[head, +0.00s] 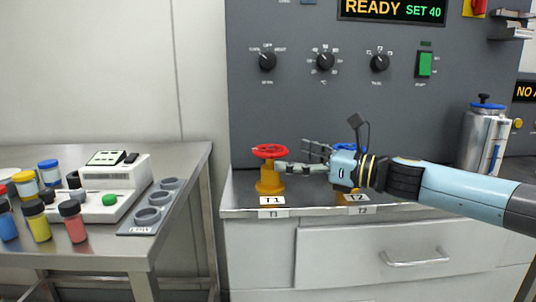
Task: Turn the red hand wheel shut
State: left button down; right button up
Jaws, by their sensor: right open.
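The red hand wheel (270,151) sits on top of a yellow valve body (270,184) on the grey bench, behind the label T1. My right gripper (291,156) reaches in from the right, just to the right of the red wheel. Its fingers are spread open and hold nothing. The lower fingertip is close to the wheel's lower right side; I cannot tell whether it touches. A blue hand wheel (345,147) stands behind my gripper near the label T2, mostly hidden. My left gripper is not in view.
A grey panel with black knobs (325,61) and a green switch (425,64) rises behind the bench. A steel canister (484,140) stands at the right. A side table at the left holds a white device (115,187) and several coloured jars. Left of the red wheel is clear.

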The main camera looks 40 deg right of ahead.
aim_at(273, 148)
jog(key=shift+x, duration=0.75)
jog(key=p+x, duration=0.1)
jog(key=x, duration=0.3)
jog(key=shift+w+r, duration=0.1)
jog(key=shift+w+a+p, duration=0.2)
jog(key=shift+w+p, duration=0.1)
jog(key=shift+w, duration=0.1)
jog(key=c, duration=1.1)
